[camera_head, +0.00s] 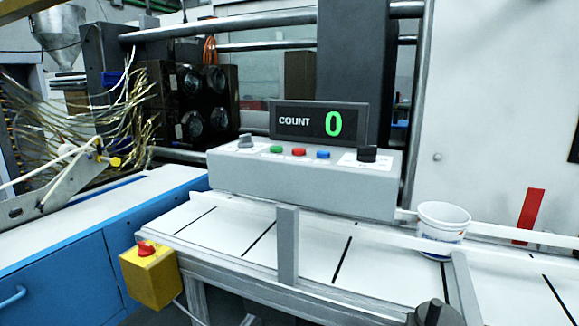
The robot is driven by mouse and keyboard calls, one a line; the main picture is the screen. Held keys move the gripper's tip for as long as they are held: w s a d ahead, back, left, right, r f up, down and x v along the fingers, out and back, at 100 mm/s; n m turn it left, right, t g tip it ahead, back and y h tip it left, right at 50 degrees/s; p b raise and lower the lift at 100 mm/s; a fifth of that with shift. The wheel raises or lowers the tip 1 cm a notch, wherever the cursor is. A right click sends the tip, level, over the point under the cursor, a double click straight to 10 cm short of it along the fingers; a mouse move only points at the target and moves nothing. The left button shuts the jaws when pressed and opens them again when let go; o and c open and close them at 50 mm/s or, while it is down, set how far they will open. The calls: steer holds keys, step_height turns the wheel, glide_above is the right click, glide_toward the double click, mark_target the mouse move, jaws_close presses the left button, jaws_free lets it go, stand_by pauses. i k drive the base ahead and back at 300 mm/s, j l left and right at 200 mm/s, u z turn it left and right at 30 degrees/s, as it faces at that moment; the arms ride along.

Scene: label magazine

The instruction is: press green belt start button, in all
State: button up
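The green button (276,149) sits on the sloped top of a grey control box (300,185) behind the belt. A red button (298,152) and a blue button (323,155) are to its right, in the same row. The white belt (205,240) with dark cross lines runs in front of the box. A white cup (443,240) stands upright on it at the right. Nothing covers the green button. I cannot make out my gripper in this view.
A grey lever (245,141) and a black knob (367,154) flank the buttons. A grey post (288,245) rises from the belt's near edge. A yellow box with a red button (146,249) hangs at the belt's left end. A dark round part (433,313) shows at the bottom.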

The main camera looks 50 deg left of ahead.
mark_target(276, 148)
steer(key=u, duration=1.8)
